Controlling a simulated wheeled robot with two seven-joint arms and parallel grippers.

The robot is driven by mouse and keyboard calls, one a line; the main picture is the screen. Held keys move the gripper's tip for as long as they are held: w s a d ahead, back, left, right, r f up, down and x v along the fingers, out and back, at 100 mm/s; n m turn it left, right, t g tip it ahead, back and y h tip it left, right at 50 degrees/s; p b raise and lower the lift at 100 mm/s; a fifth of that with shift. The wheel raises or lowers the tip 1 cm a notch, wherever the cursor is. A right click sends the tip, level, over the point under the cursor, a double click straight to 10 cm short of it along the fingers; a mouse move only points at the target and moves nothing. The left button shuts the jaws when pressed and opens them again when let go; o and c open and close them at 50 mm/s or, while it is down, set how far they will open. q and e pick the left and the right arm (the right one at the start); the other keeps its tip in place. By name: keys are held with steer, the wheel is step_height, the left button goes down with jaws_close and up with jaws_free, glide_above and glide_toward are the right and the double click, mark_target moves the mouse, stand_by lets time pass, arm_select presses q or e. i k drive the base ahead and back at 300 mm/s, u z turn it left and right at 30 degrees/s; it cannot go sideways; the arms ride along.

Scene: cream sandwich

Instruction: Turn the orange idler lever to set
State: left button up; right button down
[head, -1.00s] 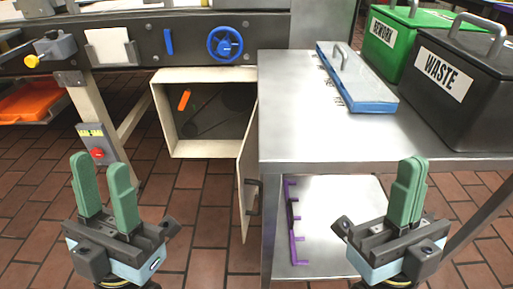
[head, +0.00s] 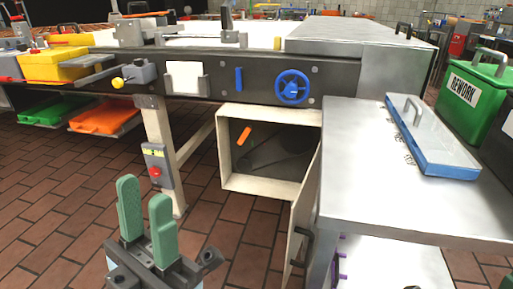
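The orange idler lever (head: 244,136) shows inside an open cream cabinet (head: 226,160) under the machine, tilted with its upper end to the right. Dark belt-like shapes lie behind and right of it. The cabinet door (head: 306,215) hangs open toward me on the right side. My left gripper (head: 146,215) has green fingers, held apart with nothing between them. It is in front of the cabinet, lower left, well away from the lever. My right gripper is out of the picture.
A machine leg with a red-button box (head: 157,168) stands left of the cabinet. Brick floor is clear between.

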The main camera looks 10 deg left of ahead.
mark_target(243, 137)
steer(key=u, duration=0.45)
steer(key=k, duration=0.55)
steer(key=u, duration=1.4)
steer(key=i, duration=1.3)
steer(key=z, duration=0.85)
steer(key=i, duration=1)
steer(key=z, duration=1.05)
